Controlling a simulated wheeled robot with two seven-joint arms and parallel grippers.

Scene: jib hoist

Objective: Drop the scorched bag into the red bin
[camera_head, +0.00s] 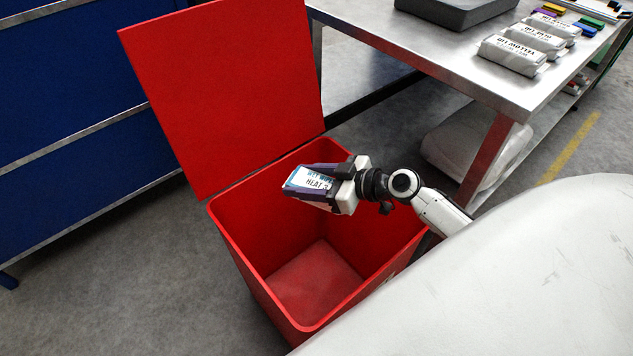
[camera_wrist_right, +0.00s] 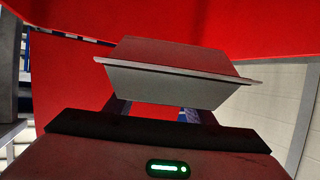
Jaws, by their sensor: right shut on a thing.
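The red bin (camera_head: 232,250) stands on the floor with its lid (camera_head: 225,90) raised at the back left. Its inside looks empty, with the floor of the bin showing. My right gripper (camera_head: 325,186) is over the bin's opening, near the back right rim. I cannot make out scorch marks. In the right wrist view the bag (camera_wrist_right: 170,85) sits between the fingers with red behind it. My left gripper is not in view.
A steel table (camera_head: 455,62) stands at the back right, with a grey block (camera_head: 456,8) and several labelled bags (camera_head: 513,54) on it. A pale sack (camera_head: 470,150) lies under it. A blue cabinet (camera_head: 70,90) stands at the left. The floor left of the bin is clear.

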